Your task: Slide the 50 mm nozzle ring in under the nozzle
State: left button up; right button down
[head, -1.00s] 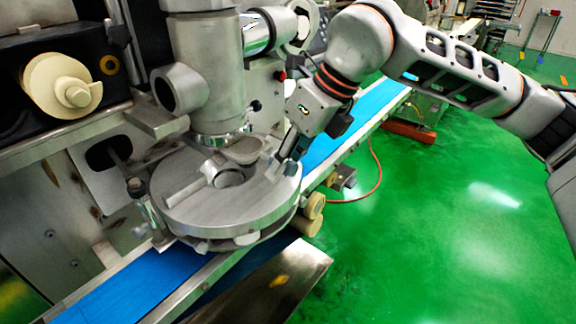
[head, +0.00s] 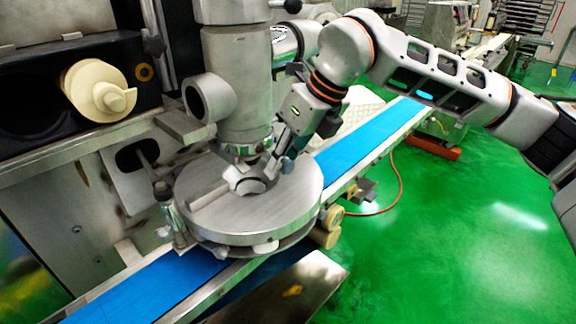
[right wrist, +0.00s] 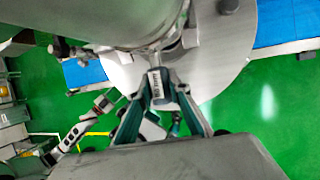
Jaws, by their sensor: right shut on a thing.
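The nozzle (head: 240,140) is the lower end of the upright steel column, above a round steel plate (head: 205,218). The nozzle ring (head: 247,184) is a small grey metal piece with a rounded front, low over the plate at the nozzle's foot. The nozzle hides its far side, so I cannot tell whether it is centred. My right gripper (head: 280,160) is just right of the nozzle, shut on the ring's handle. In the right wrist view a labelled grey block (right wrist: 157,85) shows between its fingers. My left gripper is not in the head view.
A blue conveyor belt (head: 355,145) runs beneath the plate, from lower left to upper right. A cream knob (head: 98,90) juts from the machine at left. Green floor (head: 450,250) is open at right.

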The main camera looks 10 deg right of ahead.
jog(key=shift+w+a, duration=0.2)
jog(key=shift+w, duration=0.05)
jog(key=c, duration=1.8)
grip_release()
jog(key=shift+o, duration=0.9)
